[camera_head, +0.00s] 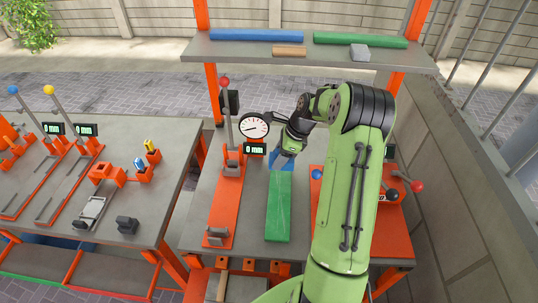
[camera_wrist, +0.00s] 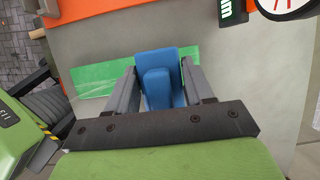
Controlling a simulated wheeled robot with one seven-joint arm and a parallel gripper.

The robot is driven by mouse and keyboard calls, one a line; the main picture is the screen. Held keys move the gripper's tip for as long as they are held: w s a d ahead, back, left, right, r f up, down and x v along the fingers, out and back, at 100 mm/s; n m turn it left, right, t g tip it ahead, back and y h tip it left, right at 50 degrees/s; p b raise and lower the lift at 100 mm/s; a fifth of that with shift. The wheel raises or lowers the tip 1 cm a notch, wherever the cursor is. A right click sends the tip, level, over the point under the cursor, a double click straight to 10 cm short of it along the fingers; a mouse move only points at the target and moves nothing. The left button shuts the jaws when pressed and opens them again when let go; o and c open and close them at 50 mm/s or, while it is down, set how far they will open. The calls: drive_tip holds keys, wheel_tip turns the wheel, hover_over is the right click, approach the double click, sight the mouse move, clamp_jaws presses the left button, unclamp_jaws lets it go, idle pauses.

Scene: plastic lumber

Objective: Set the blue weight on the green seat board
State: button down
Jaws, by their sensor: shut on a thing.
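The green seat board (camera_head: 278,212) lies flat on the grey bench, between an orange fixture on its left and another on its right. In the wrist view the board (camera_wrist: 97,80) runs across behind the gripper fingers. The blue weight (camera_head: 281,161) is at the far end of the board in the head view. My gripper (camera_wrist: 161,84) is shut on the blue weight (camera_wrist: 160,72), with one grey finger on each side. The weight overlaps the board in the wrist view. I cannot tell whether it touches the board or hangs just above it.
A dial gauge (camera_head: 254,126) and a small display stand left of my gripper. A shelf (camera_head: 305,55) above holds blue and green bars and blocks. An orange fixture (camera_head: 222,208) is left of the board. A second bench (camera_head: 140,180) with tools stands at left.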

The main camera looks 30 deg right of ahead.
drive_tip(key=shift+r, duration=0.3)
drive_tip(key=f+b, duration=0.3)
drive_tip(key=w+f+b, duration=0.1)
drive_tip(key=f, duration=0.1)
drive_tip(key=shift+d+b, duration=0.25)
drive_tip(key=shift+b, duration=0.05)
drive_tip(key=shift+s+f+b, duration=0.2)
drive_tip(key=shift+f+b, duration=0.5)
drive_tip(key=shift+b, duration=0.1)
drive_tip(key=shift+a+r, duration=0.1)
drive_tip(key=shift+f+b, duration=0.4)
drive_tip(key=shift+f, duration=1.05)
drive_tip(key=c, duration=0.5)
unclamp_jaws()
drive_tip(key=shift+s, duration=0.1)
drive_tip(key=o, duration=0.5)
drive_tip(key=shift+s+f, duration=0.1)
wheel_tip(320, 180, up, 7)
drive_tip(key=p, duration=0.7)
